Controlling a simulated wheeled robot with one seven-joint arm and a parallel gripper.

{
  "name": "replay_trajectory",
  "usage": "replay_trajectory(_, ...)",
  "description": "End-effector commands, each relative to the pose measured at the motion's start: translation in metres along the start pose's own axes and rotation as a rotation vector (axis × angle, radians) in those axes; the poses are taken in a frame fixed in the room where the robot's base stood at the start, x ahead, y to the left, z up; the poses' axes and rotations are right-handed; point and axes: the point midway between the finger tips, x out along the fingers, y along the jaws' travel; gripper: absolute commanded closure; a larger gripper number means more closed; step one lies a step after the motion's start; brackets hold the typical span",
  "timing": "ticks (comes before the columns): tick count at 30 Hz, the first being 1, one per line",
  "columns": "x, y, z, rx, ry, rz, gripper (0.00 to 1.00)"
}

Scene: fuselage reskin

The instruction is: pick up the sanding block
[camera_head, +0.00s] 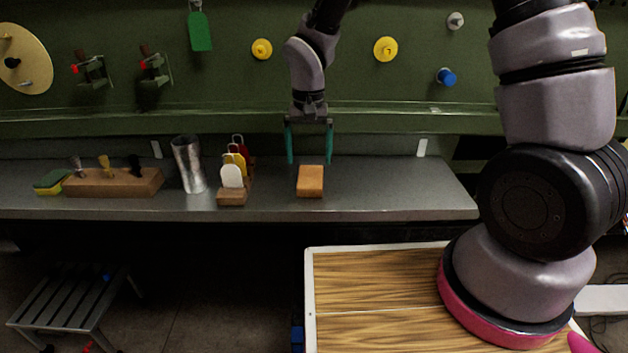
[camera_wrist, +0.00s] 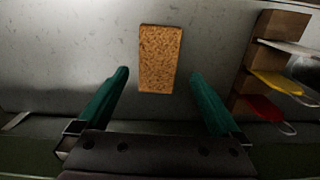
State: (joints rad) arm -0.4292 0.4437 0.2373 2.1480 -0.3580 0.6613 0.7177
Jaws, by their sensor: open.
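The sanding block is an orange-brown, grainy rectangular block (camera_head: 310,181) lying on the grey shelf (camera_head: 390,190), right of the tag holder. It also shows in the wrist view (camera_wrist: 160,58), upper middle, ahead of the fingertips and roughly centred between them. My gripper (camera_head: 309,160) has two green fingers pointing down, spread apart with nothing between them. It hangs above and slightly behind the block, not touching it. In the wrist view my gripper (camera_wrist: 159,74) is open on either side of the block's line.
A wooden holder with coloured tags (camera_head: 232,196) and a metal cup (camera_head: 189,165) stand left of the block. Further left are a wooden rack (camera_head: 112,183) and a green-yellow sponge (camera_head: 50,182). The shelf right of the block is clear. A green wall (camera_head: 350,85) rises behind.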

Motion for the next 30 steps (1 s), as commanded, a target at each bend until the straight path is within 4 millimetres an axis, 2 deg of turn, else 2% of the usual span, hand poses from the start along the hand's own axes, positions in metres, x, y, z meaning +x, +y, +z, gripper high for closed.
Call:
replay_trajectory(7, 0.021, 0.002, -0.001, 0.0, -0.002, 0.002, 0.0)
replay_trajectory(15, 0.059, 0.004, -0.003, -0.001, -0.001, 0.001, 0.0)
replay_trajectory(24, 0.064, 0.004, -0.004, -0.001, 0.001, -0.001, 0.0)
replay_trajectory(26, 0.064, 0.004, -0.004, -0.001, 0.001, -0.001, 0.19)
replay_trajectory(30, 0.063, 0.004, -0.004, 0.0, 0.001, -0.001, 0.73)
